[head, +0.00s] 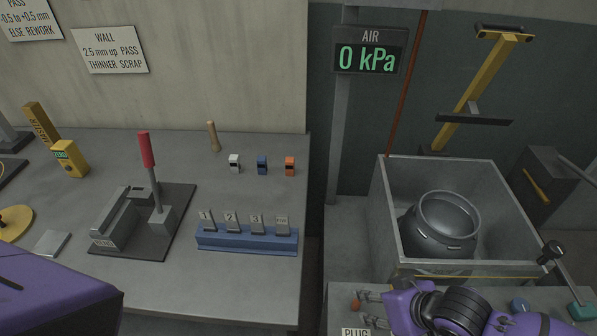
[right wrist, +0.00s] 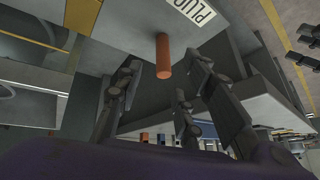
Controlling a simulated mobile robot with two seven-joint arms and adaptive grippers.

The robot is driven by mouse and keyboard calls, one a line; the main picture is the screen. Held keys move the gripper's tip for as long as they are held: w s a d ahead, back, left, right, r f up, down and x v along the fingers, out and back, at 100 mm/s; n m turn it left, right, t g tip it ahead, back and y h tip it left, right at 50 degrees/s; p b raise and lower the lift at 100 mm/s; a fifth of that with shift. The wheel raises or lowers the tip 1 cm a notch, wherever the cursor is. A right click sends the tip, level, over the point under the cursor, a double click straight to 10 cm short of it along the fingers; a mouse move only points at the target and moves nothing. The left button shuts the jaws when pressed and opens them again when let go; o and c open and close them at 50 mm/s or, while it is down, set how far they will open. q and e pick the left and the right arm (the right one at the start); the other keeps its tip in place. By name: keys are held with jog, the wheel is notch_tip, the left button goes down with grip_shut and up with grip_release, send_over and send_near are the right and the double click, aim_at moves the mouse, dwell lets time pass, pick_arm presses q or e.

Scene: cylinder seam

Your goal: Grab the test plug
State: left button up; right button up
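The test plug, an orange cylinder (right wrist: 163,52), stands out from a grey surface beside a white PLUG label (right wrist: 192,9) in the right wrist view. In the head view only its small orange end (head: 356,304) shows at the bottom, above the PLUG label (head: 355,332). My right gripper (head: 369,309) is open, its dark fingers pointing left at the plug. In the wrist view the plug's near end lies between the spread fingertips, with gaps on both sides. My left gripper is out of view; only a purple part of my left arm shows.
A grey bin (head: 382,215) holding a dark pot (head: 440,228) stands just beyond my right gripper. The left bench carries a red-handled lever press (head: 147,165), a blue numbered rack (head: 247,240) and small coloured blocks. An AIR display (head: 370,50) reads 0 kPa.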

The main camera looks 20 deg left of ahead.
aim_at(357, 302)
jog(key=x, duration=0.7)
jog(key=shift+a+f, duration=0.15)
jog(key=shift+f, duration=0.15)
grip_shut()
